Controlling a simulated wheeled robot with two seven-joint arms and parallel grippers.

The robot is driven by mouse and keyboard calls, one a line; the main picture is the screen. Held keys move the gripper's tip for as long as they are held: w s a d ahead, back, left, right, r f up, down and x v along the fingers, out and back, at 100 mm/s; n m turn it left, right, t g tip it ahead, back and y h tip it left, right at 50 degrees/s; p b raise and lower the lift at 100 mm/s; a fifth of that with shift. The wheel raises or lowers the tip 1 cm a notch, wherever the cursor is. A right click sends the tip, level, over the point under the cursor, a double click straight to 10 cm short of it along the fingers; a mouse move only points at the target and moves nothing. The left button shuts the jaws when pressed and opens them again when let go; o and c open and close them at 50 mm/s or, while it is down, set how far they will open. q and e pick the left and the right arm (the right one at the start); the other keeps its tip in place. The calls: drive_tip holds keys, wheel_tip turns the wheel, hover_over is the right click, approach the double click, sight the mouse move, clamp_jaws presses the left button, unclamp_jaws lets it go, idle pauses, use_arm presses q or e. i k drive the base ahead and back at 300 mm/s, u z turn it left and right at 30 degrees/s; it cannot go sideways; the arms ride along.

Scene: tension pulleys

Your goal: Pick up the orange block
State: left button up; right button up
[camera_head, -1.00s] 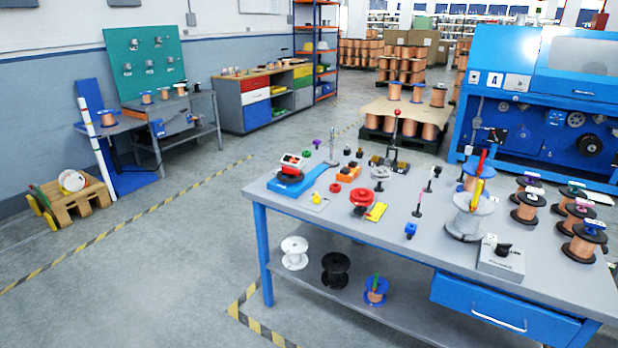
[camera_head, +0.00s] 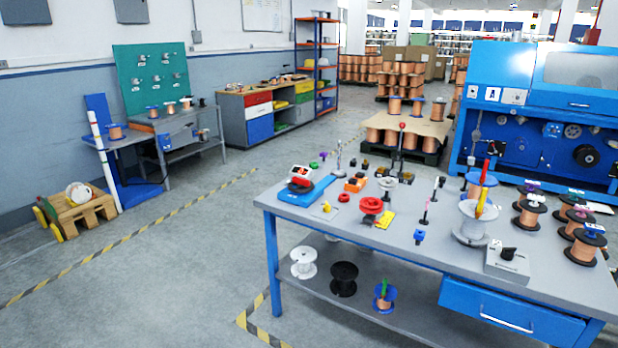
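A small orange block (camera_head: 354,185) lies on the grey workbench (camera_head: 455,262), towards its back left part. It stands between the blue device with a red and white top (camera_head: 300,180) and a small grey and black piece (camera_head: 387,183). Its far side is close to dark parts of a stand. Neither of my grippers shows in the head view.
A red pulley (camera_head: 371,205) and a yellow piece (camera_head: 385,220) lie in front of the block. A white spool (camera_head: 472,222), a grey switch box (camera_head: 507,262) and several copper spools fill the right side.

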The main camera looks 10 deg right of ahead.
sight(355, 183)
drive_tip(key=u, duration=0.6)
drive_tip(key=i, duration=1.9)
drive_tip(key=z, duration=0.15)
